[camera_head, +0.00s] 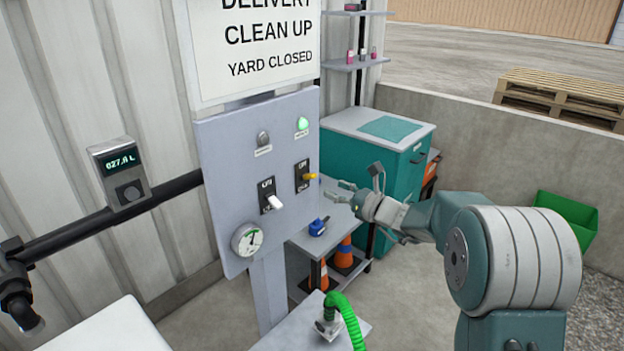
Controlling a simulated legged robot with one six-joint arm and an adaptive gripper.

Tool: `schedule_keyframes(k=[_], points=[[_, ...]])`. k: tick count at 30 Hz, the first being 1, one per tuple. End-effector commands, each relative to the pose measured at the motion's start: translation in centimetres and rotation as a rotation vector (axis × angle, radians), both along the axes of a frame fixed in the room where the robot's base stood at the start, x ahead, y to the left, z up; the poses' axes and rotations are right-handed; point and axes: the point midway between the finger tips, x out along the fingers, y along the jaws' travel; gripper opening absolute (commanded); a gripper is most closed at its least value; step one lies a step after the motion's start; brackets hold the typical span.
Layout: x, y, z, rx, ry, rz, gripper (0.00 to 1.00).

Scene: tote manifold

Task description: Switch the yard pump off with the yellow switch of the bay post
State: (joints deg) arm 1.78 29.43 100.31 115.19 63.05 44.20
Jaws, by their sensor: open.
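The bay post (235,180) carries a grey panel below a white sign. The yellow switch (309,177) sits on a dark plate at the right of the panel, its lever pointing out to the right. A white switch (274,202) is to its lower left. Above the yellow switch a green lamp (302,123) is lit; the lamp left of it (263,138) looks grey and unlit. My gripper (342,190) is open and empty, to the right of the yellow switch and slightly lower in the picture, apart from it, with its fingers pointing left toward the panel.
A gauge (247,240) is low on the panel. A meter (122,173) reading about 027.0 L sits on a dark pipe at left. A teal cabinet (375,155) and a low shelf with a blue item (319,226) stand behind my gripper. A green hose (345,314) rises below.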

Motion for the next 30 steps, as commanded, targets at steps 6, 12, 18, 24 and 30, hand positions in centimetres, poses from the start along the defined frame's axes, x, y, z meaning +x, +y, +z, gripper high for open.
schedule_keyframes(k=[6, 12, 18, 24, 30], points=[[2.6, 3.5, -0.1, -0.001, 0.000, 0.003, 0.63], [4.3, 5.8, 0.0, -0.003, -0.002, 0.002, 0.63], [4.9, 6.4, 0.0, -0.001, 0.000, 0.000, 0.63], [4.9, 6.4, 0.0, -0.001, 0.000, 0.000, 0.63], [4.9, 6.5, 0.0, -0.003, 0.000, 0.000, 0.00]])
